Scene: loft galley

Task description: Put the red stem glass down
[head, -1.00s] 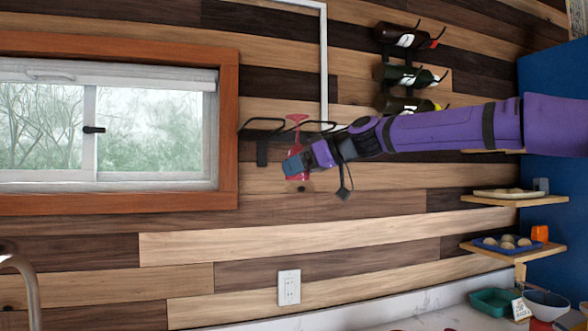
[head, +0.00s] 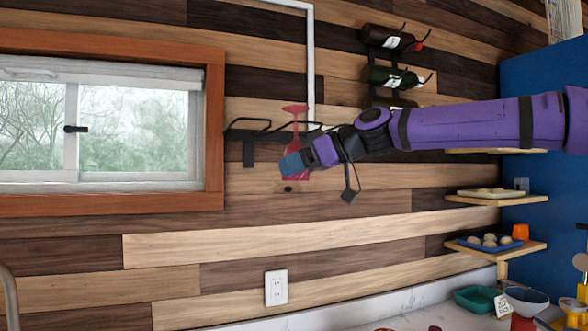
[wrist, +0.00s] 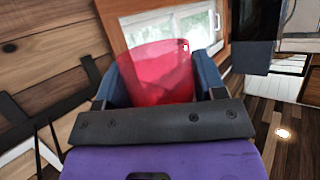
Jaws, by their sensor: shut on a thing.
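The red stem glass (head: 295,110) is upside down in the head view, its foot up and its bowl down. My gripper (head: 292,164) is shut on the glass at its bowl. In the wrist view the red bowl (wrist: 155,72) fills the space between the two blue fingers of my gripper (wrist: 165,85). The glass is in front of the black wire rack (head: 249,137) on the wood wall, its foot above the rack's level. I cannot tell whether the stem touches the rack. Part of the bowl is hidden behind my gripper.
A window (head: 130,125) is left of the rack. Wine bottles (head: 390,76) hang on the wall at upper right. Shelves at right hold a blue tray of eggs (head: 488,243) and an orange cup (head: 520,232). A teal container (head: 477,299) and a bowl (head: 527,301) stand on the counter below.

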